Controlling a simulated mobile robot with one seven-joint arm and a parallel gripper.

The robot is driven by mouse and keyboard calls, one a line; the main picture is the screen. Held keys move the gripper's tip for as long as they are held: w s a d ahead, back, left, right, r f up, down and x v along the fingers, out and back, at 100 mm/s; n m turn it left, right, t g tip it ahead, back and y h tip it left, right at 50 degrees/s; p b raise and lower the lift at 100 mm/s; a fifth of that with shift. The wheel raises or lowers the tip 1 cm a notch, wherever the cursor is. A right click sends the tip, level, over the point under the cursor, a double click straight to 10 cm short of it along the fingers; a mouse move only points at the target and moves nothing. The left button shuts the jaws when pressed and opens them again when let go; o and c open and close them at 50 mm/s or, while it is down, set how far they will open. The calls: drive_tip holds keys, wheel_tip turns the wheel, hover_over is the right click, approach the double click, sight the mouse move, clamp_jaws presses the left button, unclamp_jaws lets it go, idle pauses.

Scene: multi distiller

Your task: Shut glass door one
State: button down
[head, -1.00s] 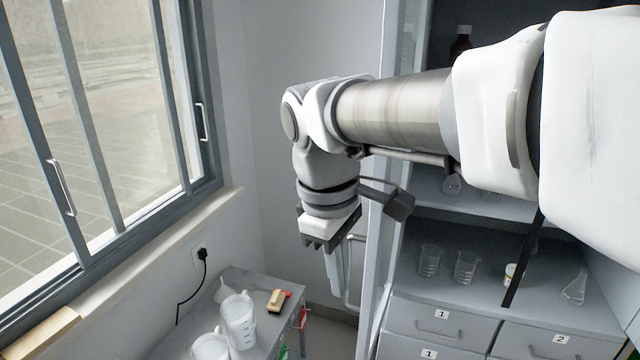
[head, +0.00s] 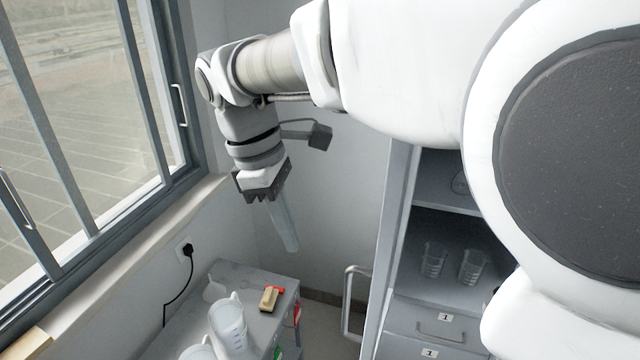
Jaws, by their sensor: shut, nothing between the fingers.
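The glass door (head: 396,215) at the left side of the cabinet stands open. I see it nearly edge-on, as a pale upright frame. Its long bar handle (head: 347,306) sticks out to the left, low on the door. My gripper (head: 287,240) hangs to the left of the door and above the handle, apart from both. Its long fingers point down and are shut with nothing between them. My own arm hides the upper part of the door and much of the cabinet.
The cabinet holds beakers (head: 434,262) on a shelf above drawers (head: 440,331) labelled 1. A grey side table (head: 262,325) with plastic jugs (head: 228,322) and a small brush-like block (head: 268,298) stands below my gripper. A window (head: 90,130) fills the left. Open space lies between gripper and door.

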drive_tip(key=s+d+f, duration=0.1)
drive_tip(key=d+f, duration=0.5)
drive_tip(key=f, duration=0.3)
drive_tip(key=shift+s+d+f+p, duration=0.15)
drive_tip(key=shift+f+p, duration=0.15)
drive_tip(key=shift+f, duration=0.05)
idle(0.3)
